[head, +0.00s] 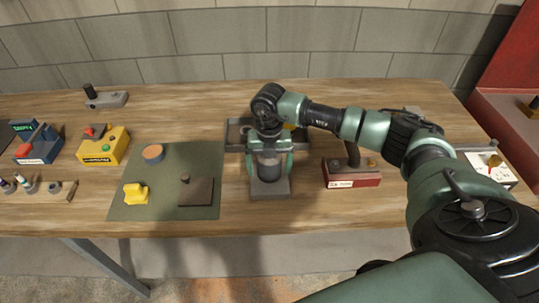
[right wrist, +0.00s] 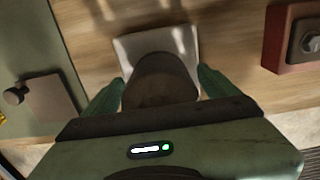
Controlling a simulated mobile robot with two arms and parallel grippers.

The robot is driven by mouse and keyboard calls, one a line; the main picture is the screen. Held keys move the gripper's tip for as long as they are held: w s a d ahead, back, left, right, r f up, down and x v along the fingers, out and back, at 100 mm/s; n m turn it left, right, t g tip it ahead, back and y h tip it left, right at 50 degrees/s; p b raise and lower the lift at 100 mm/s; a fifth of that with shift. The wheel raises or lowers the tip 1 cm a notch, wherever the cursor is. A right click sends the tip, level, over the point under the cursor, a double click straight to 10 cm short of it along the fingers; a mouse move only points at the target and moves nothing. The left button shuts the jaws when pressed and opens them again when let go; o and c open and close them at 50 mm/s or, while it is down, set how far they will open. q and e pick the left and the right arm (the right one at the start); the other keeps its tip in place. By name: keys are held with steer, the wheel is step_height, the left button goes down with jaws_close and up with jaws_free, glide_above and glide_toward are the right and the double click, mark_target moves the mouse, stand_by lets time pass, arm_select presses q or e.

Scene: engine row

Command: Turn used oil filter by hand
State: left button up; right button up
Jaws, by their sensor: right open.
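The used oil filter (head: 268,167) is a dark grey upright cylinder on a grey stand (head: 270,189) near the middle of the bench. My right gripper (head: 268,160) comes down over it from above, with one green finger on each side. In the right wrist view the filter (right wrist: 160,82) sits between the spread fingers of the gripper (right wrist: 161,78). The jaws are open; I cannot tell whether either finger touches the filter. The gripper body hides the filter's top in the head view. My left gripper is not in view.
A green mat (head: 150,207) with a yellow part (head: 136,193), a brown plate (head: 196,191) and an orange disc (head: 153,152) lies left of the stand. A red block (head: 352,180) stands close on the right. A dark tray (head: 235,134) is behind. The bench front is clear.

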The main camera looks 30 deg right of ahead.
steer(key=shift+f, duration=0.25)
steer(key=shift+s+a+r, duration=0.1)
steer(key=c, duration=1.8)
steer(key=shift+n+b, duration=0.55)
steer(key=shift+n, duration=0.15)
steer(key=shift+c, duration=0.2)
steer(key=n+b, duration=0.3)
steer(key=n, duration=0.3)
steer(key=n+b, duration=0.3)
steer(key=n, duration=0.3)
steer(key=shift+n, duration=0.3)
steer(key=n+b, duration=0.1)
steer(key=n, duration=0.2)
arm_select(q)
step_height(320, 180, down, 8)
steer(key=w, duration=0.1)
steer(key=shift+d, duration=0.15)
arm_select(e)
steer(key=shift+r, duration=0.1)
